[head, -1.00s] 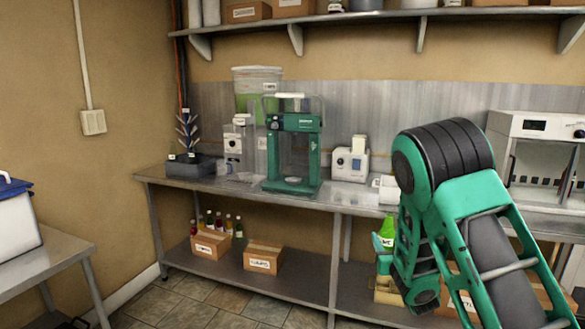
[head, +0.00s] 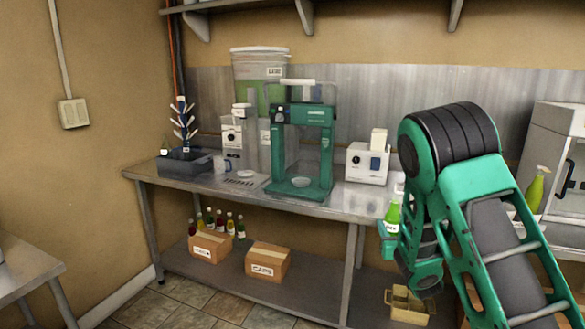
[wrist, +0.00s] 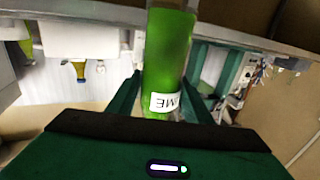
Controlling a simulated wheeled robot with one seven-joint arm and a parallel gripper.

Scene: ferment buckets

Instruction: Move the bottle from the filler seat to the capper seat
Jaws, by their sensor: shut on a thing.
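A green bottle (head: 393,214) with a white label is held upright by my gripper (head: 389,230), at the bench's front edge and to the right of the green machine. In the wrist view the same bottle (wrist: 168,55) shows between both fingers (wrist: 162,98), its label reading upside down, ending in "ME". The green capper (head: 303,150) stands on the bench with a round pale seat (head: 301,182) that looks empty. Left of it is the pale filler (head: 233,138) with a round disc seat (head: 246,174), also empty. My arm hides part of the bench.
A clear tank of green liquid (head: 260,75) stands behind the filler. A white boxy device (head: 367,163) stands right of the capper. A grey tray with a bottle tree (head: 186,165) and a mug (head: 221,164) are at left. Boxes (head: 267,261) and several bottles stand on the lower shelf.

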